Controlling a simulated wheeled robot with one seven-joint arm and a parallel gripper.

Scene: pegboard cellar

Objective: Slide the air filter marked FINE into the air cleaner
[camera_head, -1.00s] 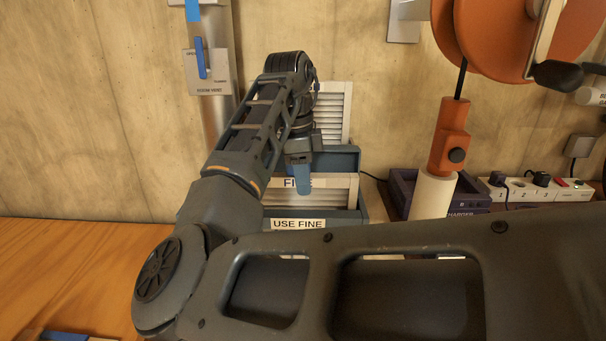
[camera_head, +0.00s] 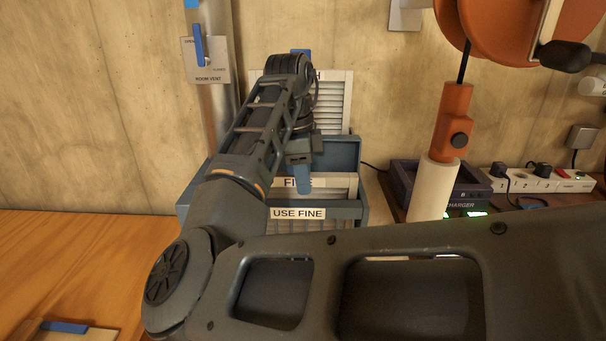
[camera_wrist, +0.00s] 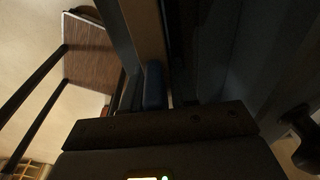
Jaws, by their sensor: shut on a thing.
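The air cleaner (camera_head: 350,213) is a blue-grey open-topped box with a "USE FINE" label on its front, standing against the wall. The white louvred filter marked FINE (camera_head: 342,186) stands upright at the box, its lower part hidden behind the front wall. My gripper (camera_head: 301,166) is above it, shut on its blue tab (camera_head: 303,185). The tab also shows in the dark wrist view (camera_wrist: 153,85). My arm covers part of the cleaner's left side. I cannot tell how deep the filter sits.
Another white louvred filter (camera_head: 338,102) with a blue tab stands behind the cleaner, its label mostly hidden. To the right are an orange reel (camera_head: 510,30), a cream cylinder (camera_head: 433,188), a charger (camera_head: 401,180) and a power strip (camera_head: 545,183). Wooden tabletop (camera_head: 70,255) at left is largely clear.

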